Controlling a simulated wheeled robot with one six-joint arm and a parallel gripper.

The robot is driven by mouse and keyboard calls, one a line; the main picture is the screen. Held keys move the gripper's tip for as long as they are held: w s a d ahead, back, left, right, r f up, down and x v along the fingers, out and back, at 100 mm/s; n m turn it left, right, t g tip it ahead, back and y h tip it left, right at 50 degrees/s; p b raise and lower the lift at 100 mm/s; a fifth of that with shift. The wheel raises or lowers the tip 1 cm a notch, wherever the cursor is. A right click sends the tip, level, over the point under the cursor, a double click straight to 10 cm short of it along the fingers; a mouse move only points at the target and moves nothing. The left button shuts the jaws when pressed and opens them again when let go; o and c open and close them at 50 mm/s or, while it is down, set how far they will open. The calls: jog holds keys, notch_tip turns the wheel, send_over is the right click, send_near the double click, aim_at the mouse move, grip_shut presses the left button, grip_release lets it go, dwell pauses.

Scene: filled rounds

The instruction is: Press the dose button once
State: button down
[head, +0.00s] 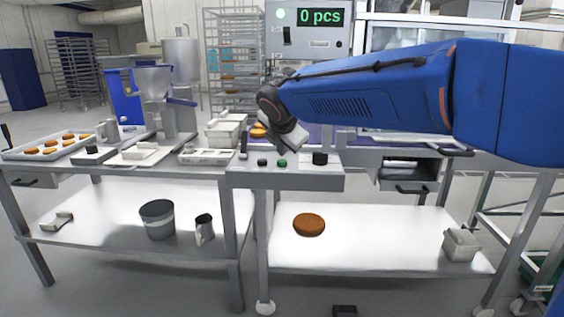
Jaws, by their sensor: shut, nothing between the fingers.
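A grey control panel (300,178) sticks out at the front of the table. On it are a green button (282,162), a black button (262,162), a wider black knob (320,158) and a small upright lever at the left. No label is readable, so I cannot tell for sure which is the dose button. My gripper (288,140) hangs from my blue arm just above and behind the green button, apart from it as far as I can see. It is shut and empty; its fingertips are small and hard to make out.
A display box (309,28) behind reads "0 pcs" with a green lamp lit. A filling machine with a hopper (152,82), a tray of filled rounds (50,148) and pale containers (226,130) stand to the left. A brown round (309,225) lies on the lower shelf.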

aim_at(282, 162)
jog(key=shift+f, duration=0.15)
dwell(0.5)
jog(key=shift+f, duration=0.3)
jog(key=shift+f, duration=0.55)
dwell(0.9)
jog(key=shift+r, duration=1)
jog(key=shift+r, duration=2.5)
